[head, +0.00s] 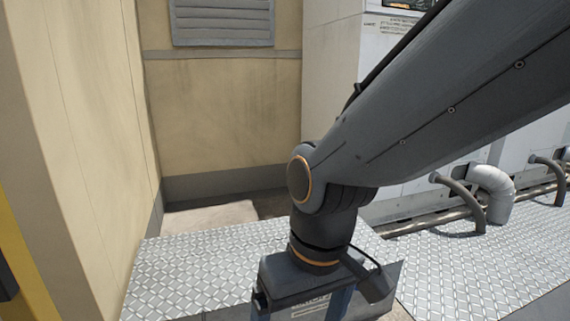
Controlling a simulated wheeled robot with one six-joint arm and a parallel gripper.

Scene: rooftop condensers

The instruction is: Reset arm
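My arm comes in from the upper right and bends down at a joint in the middle of the head view. My gripper (308,285) hangs at the bottom centre, pointing down over the diamond-plate walkway. Its fingertips are cut off by the bottom edge, so I cannot see whether they are open or shut. A grey metal piece with a small label (312,306) shows right below and behind the gripper; I cannot tell whether the gripper touches it.
A beige wall (225,110) with a louvred vent (222,20) stands behind, with another beige wall close on the left. Grey pipes (492,185) run along the white unit at right.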

